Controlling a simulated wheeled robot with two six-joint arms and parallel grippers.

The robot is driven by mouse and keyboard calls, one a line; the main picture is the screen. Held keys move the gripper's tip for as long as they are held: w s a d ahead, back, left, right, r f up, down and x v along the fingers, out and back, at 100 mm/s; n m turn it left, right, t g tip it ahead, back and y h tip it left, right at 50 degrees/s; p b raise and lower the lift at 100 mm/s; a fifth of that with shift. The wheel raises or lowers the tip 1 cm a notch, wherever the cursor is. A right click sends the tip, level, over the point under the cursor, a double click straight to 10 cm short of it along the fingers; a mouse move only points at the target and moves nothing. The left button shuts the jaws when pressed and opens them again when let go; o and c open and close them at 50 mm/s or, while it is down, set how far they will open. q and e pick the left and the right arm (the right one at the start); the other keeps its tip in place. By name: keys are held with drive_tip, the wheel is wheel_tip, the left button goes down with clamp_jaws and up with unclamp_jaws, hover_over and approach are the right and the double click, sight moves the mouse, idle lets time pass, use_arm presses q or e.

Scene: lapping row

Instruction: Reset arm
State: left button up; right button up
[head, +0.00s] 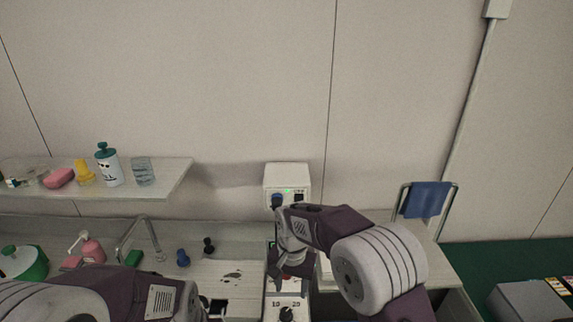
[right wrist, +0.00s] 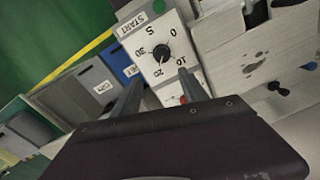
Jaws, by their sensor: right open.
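My right gripper (head: 290,268) reaches down in front of a white machine in the head view. In the right wrist view the right gripper (right wrist: 160,90) has its two fingers apart with nothing between them. Beyond the fingertips is a white dial panel (right wrist: 150,30) with a black knob (right wrist: 161,53), numbers and a START label. The knob also shows in the head view (head: 287,314). A small red part (head: 287,278) lies partly hidden under the gripper. I cannot make out which part is the arm named in the task.
A shelf (head: 172,178) holds bottles and a pink sponge. A sink tap (head: 150,232) and small blue (head: 183,258) and black (head: 208,245) objects are left. A blue cloth (head: 427,199) hangs right.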

drive_tip(key=s+d+r+m+b, duration=0.15)
drive_tip(key=s+d, duration=0.35)
drive_tip(key=d, duration=0.7)
drive_tip(key=s+d+f+n, duration=0.2)
drive_tip(key=s, duration=0.3)
drive_tip(key=s+d+f+n+t, duration=0.1)
drive_tip(key=s+d+f+n, duration=0.1)
drive_tip(key=s, duration=0.3)
drive_tip(key=shift+s+d+f, duration=0.4)
drive_tip(key=shift+f, duration=0.25)
drive_tip(key=shift+s+n, duration=0.15)
drive_tip(key=shift+n, duration=0.1)
idle(1.4)
